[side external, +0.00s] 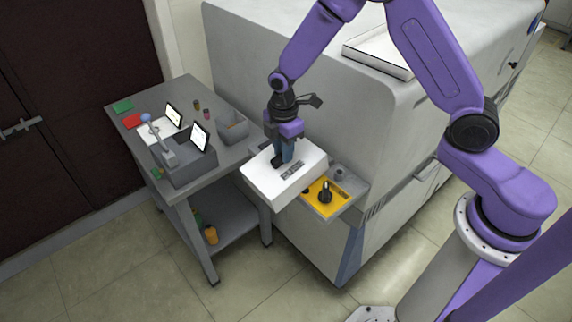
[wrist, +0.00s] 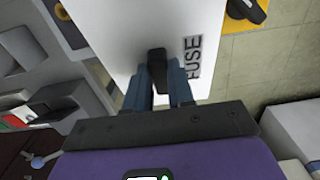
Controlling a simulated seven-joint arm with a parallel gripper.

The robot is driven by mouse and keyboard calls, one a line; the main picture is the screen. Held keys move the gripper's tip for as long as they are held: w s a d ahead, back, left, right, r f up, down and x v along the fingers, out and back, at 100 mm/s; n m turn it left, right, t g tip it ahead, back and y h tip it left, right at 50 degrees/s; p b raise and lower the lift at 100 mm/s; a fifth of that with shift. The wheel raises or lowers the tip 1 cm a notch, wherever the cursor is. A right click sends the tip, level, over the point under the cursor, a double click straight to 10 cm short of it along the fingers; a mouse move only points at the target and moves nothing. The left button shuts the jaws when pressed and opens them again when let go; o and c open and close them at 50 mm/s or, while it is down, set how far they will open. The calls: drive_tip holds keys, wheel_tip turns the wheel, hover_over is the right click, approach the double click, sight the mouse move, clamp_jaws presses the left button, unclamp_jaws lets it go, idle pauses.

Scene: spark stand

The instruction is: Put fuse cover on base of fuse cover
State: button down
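The fuse cover (side external: 262,184) is a white box with a grey "FUSE" label and a black handle on top. It also fills the middle of the wrist view (wrist: 115,35). My gripper (side external: 283,157) points down at the handle. In the wrist view its blue fingers (wrist: 160,85) stand on both sides of the black handle and appear shut on it. The cover is over the left part of a grey shelf on the machine. The base of the fuse cover is not visible, and I cannot tell whether the cover rests on anything.
A yellow panel with a black rotary switch (side external: 325,192) is on the shelf, right of the cover. A grey table (side external: 226,166) with bins and small items is at left. The large white machine (side external: 235,60) stands behind. Open floor lies in front.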

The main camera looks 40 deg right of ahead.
drive_tip(key=shift+r, duration=0.1)
idle(0.4)
drive_tip(key=shift+r, duration=2.9)
